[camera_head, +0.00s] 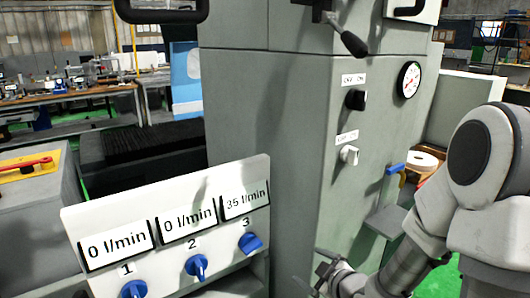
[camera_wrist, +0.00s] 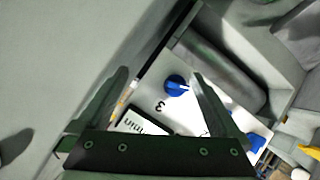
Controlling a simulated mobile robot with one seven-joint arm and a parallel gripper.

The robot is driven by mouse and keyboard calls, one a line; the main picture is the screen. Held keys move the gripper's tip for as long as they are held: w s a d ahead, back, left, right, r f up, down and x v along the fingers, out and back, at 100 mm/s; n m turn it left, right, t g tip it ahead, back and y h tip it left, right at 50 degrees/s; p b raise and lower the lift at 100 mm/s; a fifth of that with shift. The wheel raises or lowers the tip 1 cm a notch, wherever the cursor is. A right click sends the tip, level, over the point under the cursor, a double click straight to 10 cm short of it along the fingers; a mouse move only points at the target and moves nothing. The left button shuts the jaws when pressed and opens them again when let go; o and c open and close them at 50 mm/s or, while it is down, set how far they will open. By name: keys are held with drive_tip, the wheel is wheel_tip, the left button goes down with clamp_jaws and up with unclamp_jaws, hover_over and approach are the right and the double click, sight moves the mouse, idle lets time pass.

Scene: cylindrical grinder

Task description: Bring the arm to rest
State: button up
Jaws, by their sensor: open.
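My arm (camera_head: 415,240) comes in from the right in the head view. My gripper (camera_head: 325,272) is low in that view, to the right of the flow panel and partly cut off by the bottom edge. In the wrist view my gripper (camera_wrist: 160,75) is open, with nothing between its fingers. Blue knob 3 (camera_head: 250,243) is on the white flow panel (camera_head: 170,190). The knob also shows in the wrist view (camera_wrist: 177,86), in line with the gap between the fingers; its distance from the fingertips is unclear.
The displays read 0, 0 and 35 l/min above knobs 1 (camera_head: 134,289), 2 (camera_head: 197,266) and 3. A tall grey machine cabinet (camera_head: 265,120) stands behind the panel, with a black switch (camera_head: 355,99), a white switch (camera_head: 348,155) and a gauge (camera_head: 409,80). A lever (camera_head: 345,38) juts out above.

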drive_tip(key=s+d+r+m+g+h+p, duration=0.1)
drive_tip(key=s+d+r+m+h+p, duration=0.2)
drive_tip(key=r, duration=0.7)
drive_tip(key=s+d+r+m+g+h+p, duration=0.1)
drive_tip(key=s+d+r+m+h, duration=0.2)
drive_tip(key=r, duration=0.8)
drive_tip(key=s+a+r+m+g+p, duration=0.1)
drive_tip(key=s+r+m+g, duration=0.1)
drive_tip(key=s, duration=0.6)
drive_tip(key=s+a+r+m+g+y+p, duration=0.1)
drive_tip(key=s+a+r+m+p, duration=0.1)
drive_tip(key=s, duration=0.7)
drive_tip(key=shift+s+a+r+m+g, duration=0.15)
drive_tip(key=shift+a+r+m+g, duration=0.2)
drive_tip(key=shift+m, duration=0.45)
drive_tip(key=shift+d+f, duration=0.1)
drive_tip(key=shift+c, duration=0.3)
